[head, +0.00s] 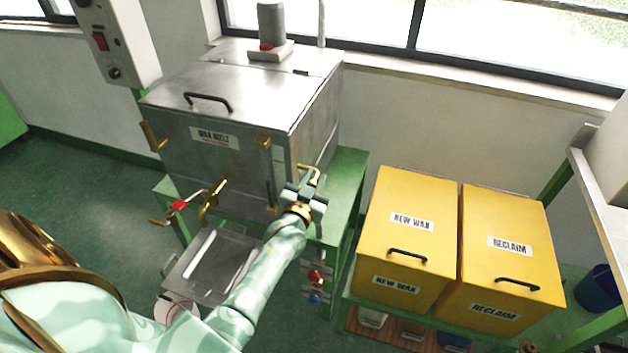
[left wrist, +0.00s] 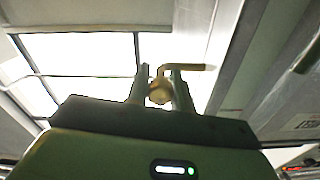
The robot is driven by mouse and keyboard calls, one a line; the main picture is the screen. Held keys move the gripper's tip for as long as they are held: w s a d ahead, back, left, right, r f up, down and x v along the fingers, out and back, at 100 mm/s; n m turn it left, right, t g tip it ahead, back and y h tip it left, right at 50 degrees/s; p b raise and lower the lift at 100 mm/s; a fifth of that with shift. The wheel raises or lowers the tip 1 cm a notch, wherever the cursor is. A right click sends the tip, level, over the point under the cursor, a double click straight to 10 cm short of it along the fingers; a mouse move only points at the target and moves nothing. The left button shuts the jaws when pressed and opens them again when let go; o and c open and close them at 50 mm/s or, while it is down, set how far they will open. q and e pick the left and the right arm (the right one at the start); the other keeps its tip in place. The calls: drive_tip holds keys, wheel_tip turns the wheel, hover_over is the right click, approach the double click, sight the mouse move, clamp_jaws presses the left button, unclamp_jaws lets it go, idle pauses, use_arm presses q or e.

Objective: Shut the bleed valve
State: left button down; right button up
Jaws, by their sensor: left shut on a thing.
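The steel wax tank (head: 250,100) stands on a green stand, with a lidded top and a black handle. A small brass valve with an L-shaped lever (head: 311,170) sits at the tank's front right corner. My left gripper (head: 303,190) is at this valve. In the left wrist view the two fingers are shut on the round brass hub (left wrist: 160,91), and the brass lever (left wrist: 188,67) points to the right above them. The valve's body is partly hidden by the gripper. My right gripper is not in view.
Yellow NEW WAX (head: 408,240) and RECLAIM (head: 508,250) bins stand close on the right. A control box (head: 115,40) hangs at upper left.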

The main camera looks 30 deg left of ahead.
use_arm(q)
drive_tip(key=shift+f+n+p, duration=0.1)
drive_tip(key=shift+n+p, duration=1.85)
drive_tip(key=shift+n, duration=6.85)
drive_tip(key=c, duration=1.2)
unclamp_jaws()
drive_tip(key=p+v, duration=0.2)
drive_tip(key=v, duration=1.4)
drive_tip(key=shift+d+p, duration=0.2)
drive_tip(key=shift+p, duration=0.15)
drive_tip(key=shift+s, duration=0.1)
